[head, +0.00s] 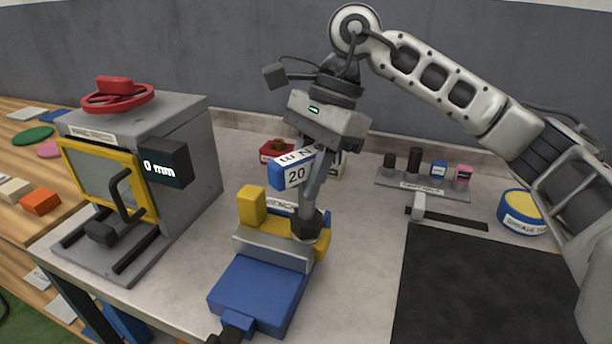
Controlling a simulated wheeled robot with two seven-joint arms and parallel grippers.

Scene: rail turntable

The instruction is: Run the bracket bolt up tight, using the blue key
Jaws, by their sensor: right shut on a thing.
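My right gripper (316,155) points down in the middle of the bench and is shut on the blue key. The blue key (293,174) has a white label reading 20 on its side and more lettering on top. A grey shaft runs down below the gripper to a dark end (309,224) over the right side of the yellow bracket (252,207). The bracket bolt is hidden there, so I cannot tell how the end sits on it. The bracket is at the blue and grey bench vice (258,293). My left gripper is not in view.
A grey machine (185,130) with a yellow-framed door, red handwheel and 0 mm display stands left. A rack (425,187) with several small pieces, a blue and yellow tin (522,212) and a dark mat (480,290) are right. A red item (272,153) sits behind the key.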

